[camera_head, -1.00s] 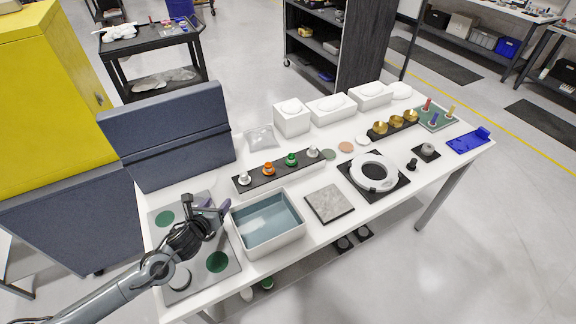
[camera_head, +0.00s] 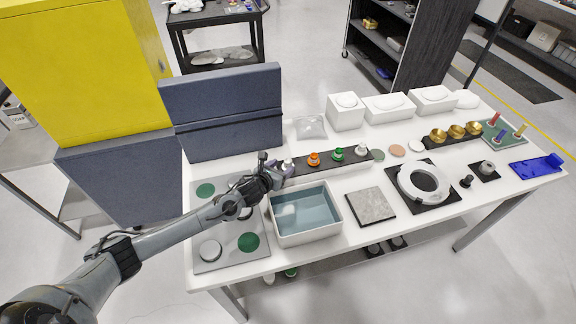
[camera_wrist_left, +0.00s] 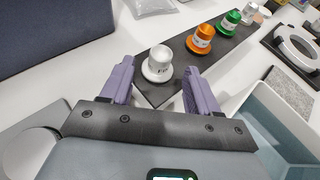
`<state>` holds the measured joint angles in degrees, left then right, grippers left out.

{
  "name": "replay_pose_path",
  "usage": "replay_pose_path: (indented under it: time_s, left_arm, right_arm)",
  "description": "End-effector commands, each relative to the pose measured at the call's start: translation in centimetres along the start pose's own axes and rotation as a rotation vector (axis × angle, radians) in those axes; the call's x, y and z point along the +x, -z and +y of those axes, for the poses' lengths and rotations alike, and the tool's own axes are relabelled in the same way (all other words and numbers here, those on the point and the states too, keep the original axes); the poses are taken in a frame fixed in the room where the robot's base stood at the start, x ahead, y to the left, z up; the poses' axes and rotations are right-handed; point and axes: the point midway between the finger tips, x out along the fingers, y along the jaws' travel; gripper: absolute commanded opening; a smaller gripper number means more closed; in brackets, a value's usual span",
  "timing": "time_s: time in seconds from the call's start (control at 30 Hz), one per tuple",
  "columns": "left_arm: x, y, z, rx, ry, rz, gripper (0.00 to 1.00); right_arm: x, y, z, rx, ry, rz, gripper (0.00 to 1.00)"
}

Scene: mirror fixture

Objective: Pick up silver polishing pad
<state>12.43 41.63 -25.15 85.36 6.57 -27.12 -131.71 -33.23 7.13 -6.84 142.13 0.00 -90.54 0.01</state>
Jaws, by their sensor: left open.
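The silver polishing pad (camera_head: 288,163) is a pale, knob-like piece at the left end of the dark rack (camera_head: 326,168). In the left wrist view the silver pad (camera_wrist_left: 158,62) stands upright on the rack, lined up between my finger tips and slightly beyond them. My left gripper (camera_head: 272,171) is open just left of the pad, and its purple fingers (camera_wrist_left: 160,85) also show in the wrist view with nothing between them. An orange pad (camera_head: 313,159), a green pad (camera_head: 337,154) and another pale pad (camera_head: 361,150) follow along the rack.
A grey bin (camera_head: 303,238) of bluish liquid lies in front of the rack. A blue-grey panel (camera_head: 222,115) stands behind my left gripper. A grey plate with discs (camera_head: 226,258) lies under my arm. A stone tile (camera_head: 371,206) is to the right.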

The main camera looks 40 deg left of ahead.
Motion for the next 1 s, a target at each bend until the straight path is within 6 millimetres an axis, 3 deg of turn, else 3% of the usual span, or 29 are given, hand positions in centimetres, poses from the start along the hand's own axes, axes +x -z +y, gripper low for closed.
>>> replay_pose_path:
  time_s: [0.3, 0.67, 1.0]
  left_arm:
    - [3.4, 0.1, 0.0, -0.002, -0.001, -0.001, 0.61]
    - [4.0, 0.1, 0.0, -0.001, 0.001, 0.0, 0.61]
    - [4.0, 0.1, 0.0, -0.001, 0.0, 0.0, 0.1]
  right_arm:
    - [0.0, 0.0, -0.2, 0.007, 0.006, 0.0, 0.97]
    - [0.0, 0.0, -0.2, 0.007, 0.007, 0.0, 0.97]
    - [0.1, -0.1, -0.1, -0.001, 0.001, -0.001, 0.97]
